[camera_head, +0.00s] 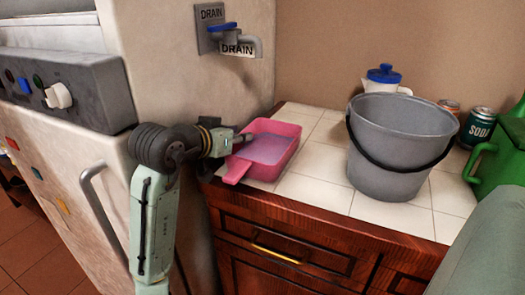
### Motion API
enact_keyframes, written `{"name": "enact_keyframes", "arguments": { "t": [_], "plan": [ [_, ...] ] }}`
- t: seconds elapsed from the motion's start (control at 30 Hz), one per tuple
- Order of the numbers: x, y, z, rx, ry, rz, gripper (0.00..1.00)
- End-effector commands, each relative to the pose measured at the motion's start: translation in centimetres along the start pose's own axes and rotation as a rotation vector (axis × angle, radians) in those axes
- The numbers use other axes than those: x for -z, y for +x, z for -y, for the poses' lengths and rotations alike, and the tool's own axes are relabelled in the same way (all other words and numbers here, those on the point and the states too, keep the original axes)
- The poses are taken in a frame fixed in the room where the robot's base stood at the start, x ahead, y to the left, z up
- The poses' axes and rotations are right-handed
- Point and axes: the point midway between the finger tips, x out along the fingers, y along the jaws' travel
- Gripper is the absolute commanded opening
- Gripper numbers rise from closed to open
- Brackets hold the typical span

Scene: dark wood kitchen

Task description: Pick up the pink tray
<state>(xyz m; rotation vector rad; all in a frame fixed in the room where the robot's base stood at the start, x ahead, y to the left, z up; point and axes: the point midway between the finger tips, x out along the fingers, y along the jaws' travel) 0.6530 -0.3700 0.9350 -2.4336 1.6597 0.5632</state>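The pink tray (266,174) sits on the white tiled counter, near its left end. It is a shallow box with a lighter, purplish inside and a short handle pointing to the front left. My gripper (243,139) comes in from the left and its tip is at the tray's left rim. The fingers are small and dark here, so I cannot tell whether they are open, shut, or touching the rim. The tray appears to rest flat on the tiles.
A grey bucket (397,141) with a black handle stands right of the tray. Behind it is a white jug with a blue lid (384,75). Soda cans (481,126) and a green container (500,160) are farther right. A beige machine (185,60) rises at left.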

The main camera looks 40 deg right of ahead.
Motion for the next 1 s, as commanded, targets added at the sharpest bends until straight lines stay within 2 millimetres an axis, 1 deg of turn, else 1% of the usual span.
{"name": "enact_keyframes", "arguments": {
  "t": [0.1, 0.27, 0.67, 1.0],
  "plan": [
    [-0.02, 0.48, 0.01, 0.001, 0.000, 0.000, 0.26],
    [-0.03, 0.46, 0.00, 0.001, 0.001, 0.000, 0.26],
    [-0.01, 0.42, 0.00, 0.001, 0.001, 0.000, 0.00],
    [-0.01, 0.41, 0.00, 0.001, 0.001, 0.000, 0.00]
  ]
}}
